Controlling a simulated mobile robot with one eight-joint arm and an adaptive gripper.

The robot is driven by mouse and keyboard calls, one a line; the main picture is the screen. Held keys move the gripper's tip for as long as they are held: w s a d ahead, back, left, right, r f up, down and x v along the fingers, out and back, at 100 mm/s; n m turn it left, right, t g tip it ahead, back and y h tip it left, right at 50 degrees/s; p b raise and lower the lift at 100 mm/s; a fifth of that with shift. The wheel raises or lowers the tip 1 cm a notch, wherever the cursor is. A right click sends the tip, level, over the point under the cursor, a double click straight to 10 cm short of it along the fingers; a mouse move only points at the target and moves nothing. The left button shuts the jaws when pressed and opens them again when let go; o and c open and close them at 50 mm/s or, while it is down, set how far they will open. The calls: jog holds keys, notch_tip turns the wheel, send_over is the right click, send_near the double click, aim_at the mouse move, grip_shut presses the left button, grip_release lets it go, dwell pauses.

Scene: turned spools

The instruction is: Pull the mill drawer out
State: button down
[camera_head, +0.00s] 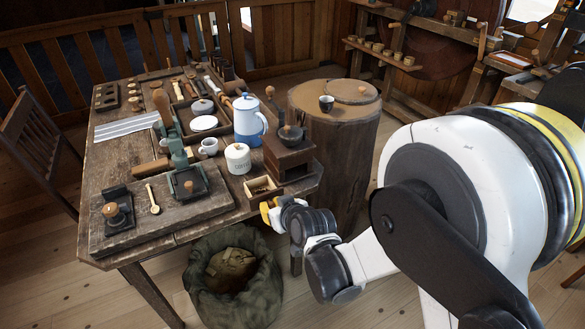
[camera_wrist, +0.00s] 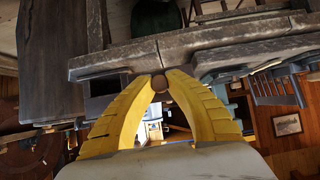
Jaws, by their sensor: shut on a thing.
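The coffee mill (camera_head: 288,160) is a dark wooden box with a dark bowl on top, at the near right corner of the table. Its drawer (camera_head: 266,198) stands out from the mill's front, and its light inside shows from above. My gripper (camera_head: 266,208) is at the drawer's front, its yellow fingers partly hidden by my wrist. In the wrist view my gripper (camera_wrist: 160,80) is shut on the round drawer knob (camera_wrist: 160,84), with one finger on each side of it.
The worn table (camera_head: 120,165) holds a blue and white pot (camera_head: 248,122), a coffee canister (camera_head: 238,160) and a white mug (camera_head: 208,147) close to the mill. A wooden stump (camera_head: 335,135) stands behind the mill. A dark sack (camera_head: 205,290) sits on the floor below the table edge.

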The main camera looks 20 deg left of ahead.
aim_at(257, 189)
jog(key=shift+w+a+f, duration=0.15)
jog(key=shift+w+a, duration=1.1)
jog(key=shift+a, duration=0.25)
jog(key=shift+w+a+f, duration=0.15)
jog(key=shift+w+a, duration=1.1)
jog(key=shift+a, duration=0.25)
jog(key=shift+f, duration=0.15)
jog(key=shift+f, duration=1.75)
jog(key=c, duration=1.4)
grip_release()
jog(key=shift+o, duration=0.2)
